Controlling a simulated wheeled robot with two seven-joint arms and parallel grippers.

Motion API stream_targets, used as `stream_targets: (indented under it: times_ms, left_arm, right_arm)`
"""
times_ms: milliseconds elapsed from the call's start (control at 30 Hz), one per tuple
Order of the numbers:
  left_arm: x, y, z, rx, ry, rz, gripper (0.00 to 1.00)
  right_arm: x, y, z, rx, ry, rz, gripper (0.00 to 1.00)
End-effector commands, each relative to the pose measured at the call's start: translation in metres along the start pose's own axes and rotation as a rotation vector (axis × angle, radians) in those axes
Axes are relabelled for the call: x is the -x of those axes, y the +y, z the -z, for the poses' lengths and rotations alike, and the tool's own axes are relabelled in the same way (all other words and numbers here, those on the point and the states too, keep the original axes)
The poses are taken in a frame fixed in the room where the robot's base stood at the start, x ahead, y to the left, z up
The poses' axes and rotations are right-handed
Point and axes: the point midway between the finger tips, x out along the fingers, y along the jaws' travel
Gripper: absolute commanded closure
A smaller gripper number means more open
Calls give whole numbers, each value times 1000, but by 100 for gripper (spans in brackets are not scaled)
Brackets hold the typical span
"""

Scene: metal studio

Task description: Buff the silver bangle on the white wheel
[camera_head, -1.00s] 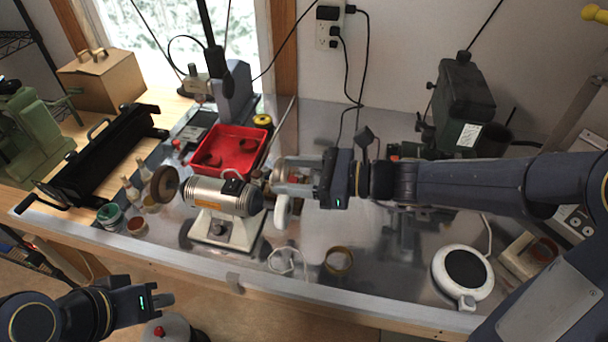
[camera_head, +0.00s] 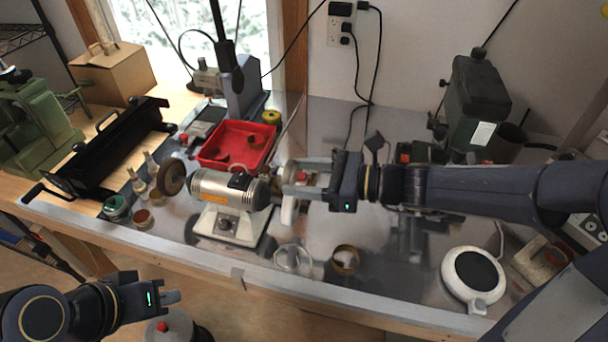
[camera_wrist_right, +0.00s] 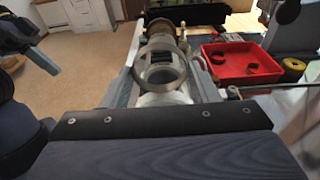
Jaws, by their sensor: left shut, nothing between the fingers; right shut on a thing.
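The polishing motor (camera_head: 225,190) stands on the bench with the white wheel (camera_head: 289,212) at its right end and a brown wheel (camera_head: 172,177) at its left. My right gripper (camera_head: 298,178) comes in from the right at the white wheel. It is shut on the silver bangle, a ring (camera_wrist_right: 137,66) held upright between the fingertips in the right wrist view. The bangle is at the white wheel; I cannot tell whether they touch. The gripper hides the upper part of the wheel in the head view. My left gripper (camera_head: 178,297) is shut and empty before the bench's front edge.
A red tray (camera_head: 262,140) with brown rings lies behind the motor. A brass-coloured ring (camera_head: 346,262) and a pale ring (camera_head: 293,258) lie at the front. A white round hotplate (camera_head: 452,290) stands at the right. Small jars and bottles stand at the left.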

Motion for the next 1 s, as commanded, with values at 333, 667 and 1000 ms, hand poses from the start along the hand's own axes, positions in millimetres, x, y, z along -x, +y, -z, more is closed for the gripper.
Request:
stream_targets:
  times_ms: [333,667,1000]
  left_arm:
    - [0,0,0,0,0,0,100]
    - [-3,-1,-2,0,0,0,100]
    - [-6,-3,-3,0,0,0,100]
  right_arm:
    - [0,0,0,0,0,0,80]
    - [-1,0,4,0,0,0,80]
    - [-1,0,8,0,0,0,80]
